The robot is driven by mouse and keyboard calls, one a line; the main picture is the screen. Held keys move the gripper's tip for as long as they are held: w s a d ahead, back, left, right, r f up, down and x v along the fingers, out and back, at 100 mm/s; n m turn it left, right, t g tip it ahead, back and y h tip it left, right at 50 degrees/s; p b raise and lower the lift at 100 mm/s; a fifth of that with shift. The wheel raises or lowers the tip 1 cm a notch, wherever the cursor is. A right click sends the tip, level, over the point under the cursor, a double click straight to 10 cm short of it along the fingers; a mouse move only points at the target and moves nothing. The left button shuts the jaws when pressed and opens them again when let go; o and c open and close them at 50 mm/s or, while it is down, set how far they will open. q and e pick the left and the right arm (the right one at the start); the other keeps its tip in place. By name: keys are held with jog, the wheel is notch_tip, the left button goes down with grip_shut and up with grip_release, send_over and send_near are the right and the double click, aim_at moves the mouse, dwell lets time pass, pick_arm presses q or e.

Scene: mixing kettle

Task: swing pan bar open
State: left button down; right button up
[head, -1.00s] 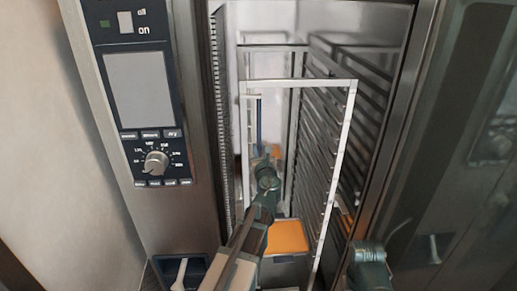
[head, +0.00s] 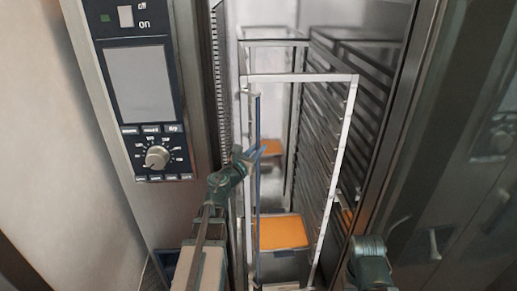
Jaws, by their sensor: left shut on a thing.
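The pan bar (head: 257,200) is a thin, blue-grey upright bar at the left side of the rack's front frame (head: 342,130). My left gripper (head: 256,153) is at the upper half of the bar, shut on it, with its arm coming from the lower left. The blue fingertips partly cover the bar there. My right arm's end (head: 369,262) shows at the bottom right, in front of the rack's right side. Its fingertips cannot be made out.
The rack stands inside a tall steel oven (head: 225,100) with slatted side rails. Orange pan contents (head: 283,232) show low inside the rack, with more orange further back. A control panel (head: 140,90) is at the left. Steel walls flank the opening closely.

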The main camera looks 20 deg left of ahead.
dwell(0.3)
pick_arm(q)
jog(key=c, duration=1.1)
grip_release()
